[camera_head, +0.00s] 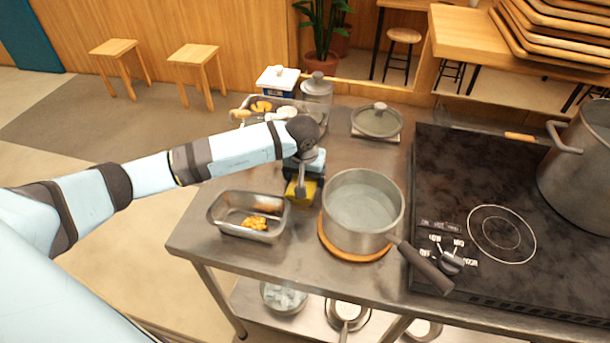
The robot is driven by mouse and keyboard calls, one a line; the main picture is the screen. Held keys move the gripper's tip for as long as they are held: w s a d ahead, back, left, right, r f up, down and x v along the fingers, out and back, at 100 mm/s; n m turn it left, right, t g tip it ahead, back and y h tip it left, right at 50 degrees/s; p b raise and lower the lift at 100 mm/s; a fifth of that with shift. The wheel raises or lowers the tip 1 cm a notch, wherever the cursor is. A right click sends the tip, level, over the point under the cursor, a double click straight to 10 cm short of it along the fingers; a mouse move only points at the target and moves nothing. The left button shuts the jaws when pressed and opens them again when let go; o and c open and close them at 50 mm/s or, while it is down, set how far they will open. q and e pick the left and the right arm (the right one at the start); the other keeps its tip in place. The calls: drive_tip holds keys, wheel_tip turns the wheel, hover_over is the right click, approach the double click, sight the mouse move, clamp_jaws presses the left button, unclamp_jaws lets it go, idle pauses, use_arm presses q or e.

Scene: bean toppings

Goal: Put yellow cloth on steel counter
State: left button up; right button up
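The yellow cloth (291,190) shows as a small yellow patch at the tip of my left gripper (301,188), between the metal tray and the pot. The gripper points down and covers part of the cloth. I cannot tell whether its fingers are open or shut on the cloth, or whether the cloth touches the counter. The steel counter (205,244) spans the middle of the head view. My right gripper is not in view.
A steel tray (222,225) with orange food stands left of the gripper. A pot (361,240) with a long handle stands close on its right. Behind are a glass jar (317,97) and a lidded pan (377,121). A black cooktop (450,185) lies right.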

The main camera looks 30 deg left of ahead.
use_arm(q)
drive_tip(key=shift+o, duration=0.8)
drive_tip(key=shift+r, duration=0.15)
drive_tip(key=shift+r+p, duration=0.2)
drive_tip(key=shift+p, duration=0.15)
wheel_tip(320, 180, up, 12)
drive_tip(key=s+b, duration=0.1)
drive_tip(key=shift+s+d+f, duration=0.15)
drive_tip(key=shift+s+d, duration=0.05)
drive_tip(key=shift+s, duration=0.15)
